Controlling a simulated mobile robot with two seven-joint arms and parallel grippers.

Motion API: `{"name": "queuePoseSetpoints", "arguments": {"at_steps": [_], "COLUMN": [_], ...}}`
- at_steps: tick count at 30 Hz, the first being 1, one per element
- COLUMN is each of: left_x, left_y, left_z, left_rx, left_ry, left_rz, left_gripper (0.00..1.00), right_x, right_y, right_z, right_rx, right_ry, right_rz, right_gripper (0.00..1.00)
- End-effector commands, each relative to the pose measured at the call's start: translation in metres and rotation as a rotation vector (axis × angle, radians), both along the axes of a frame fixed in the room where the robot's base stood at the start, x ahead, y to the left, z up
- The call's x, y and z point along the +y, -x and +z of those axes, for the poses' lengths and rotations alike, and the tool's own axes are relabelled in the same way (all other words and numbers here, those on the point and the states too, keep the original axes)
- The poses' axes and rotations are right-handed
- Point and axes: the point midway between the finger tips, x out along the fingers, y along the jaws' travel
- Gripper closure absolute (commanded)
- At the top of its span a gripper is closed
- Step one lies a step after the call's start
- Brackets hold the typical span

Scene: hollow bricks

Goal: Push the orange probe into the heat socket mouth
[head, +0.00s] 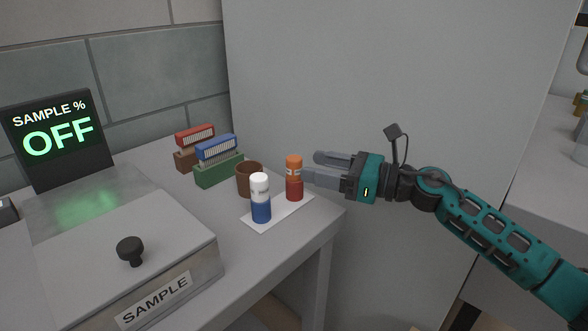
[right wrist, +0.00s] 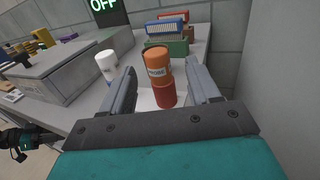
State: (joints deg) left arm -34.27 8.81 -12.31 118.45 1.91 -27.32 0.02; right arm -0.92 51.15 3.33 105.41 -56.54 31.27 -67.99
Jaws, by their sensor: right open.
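The orange probe (head: 294,168) is a small cylinder with an orange top, a pale label band and a red lower part. It stands upright on a white mat (head: 262,223) near the table's corner. My right gripper (head: 312,167) is open at the probe's right side. In the right wrist view the probe (right wrist: 157,72) stands between the two open fingers (right wrist: 160,85), with visible gaps on both sides. I cannot make out the heat socket mouth for certain. In the head view my left gripper is not visible.
A white and blue cylinder (head: 260,200) stands on the mat left of the probe. A brown cup (head: 247,181) and racks, one green with a blue top (head: 218,170), stand behind. A SAMPLE box (head: 130,262) and an OFF display (head: 57,138) are at left. A grey wall rises behind.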

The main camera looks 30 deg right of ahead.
Motion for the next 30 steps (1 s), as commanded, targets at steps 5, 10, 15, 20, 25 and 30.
{"name": "queuePoseSetpoints", "arguments": {"at_steps": [5,10,15,20,25,30], "left_x": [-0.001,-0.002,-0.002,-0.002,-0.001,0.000], "left_y": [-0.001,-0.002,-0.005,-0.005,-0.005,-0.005], "left_z": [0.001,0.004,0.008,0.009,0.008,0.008], "left_rx": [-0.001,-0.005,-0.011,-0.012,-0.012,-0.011], "left_ry": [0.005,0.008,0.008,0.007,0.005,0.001], "left_rz": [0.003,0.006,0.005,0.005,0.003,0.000], "left_gripper": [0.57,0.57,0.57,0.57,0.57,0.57], "right_x": [0.005,0.021,0.034,0.038,0.038,0.038], "right_y": [-0.006,-0.020,-0.035,-0.040,-0.040,-0.040], "right_z": [0.000,-0.002,-0.003,-0.004,-0.005,-0.005], "right_rx": [-0.001,-0.002,-0.003,0.000,0.001,0.000], "right_ry": [0.000,0.000,0.000,0.003,0.002,0.003], "right_rz": [-0.001,0.000,-0.002,-0.003,-0.002,-0.002], "right_gripper": [0.39,0.39,0.39,0.39,0.39,0.51]}}
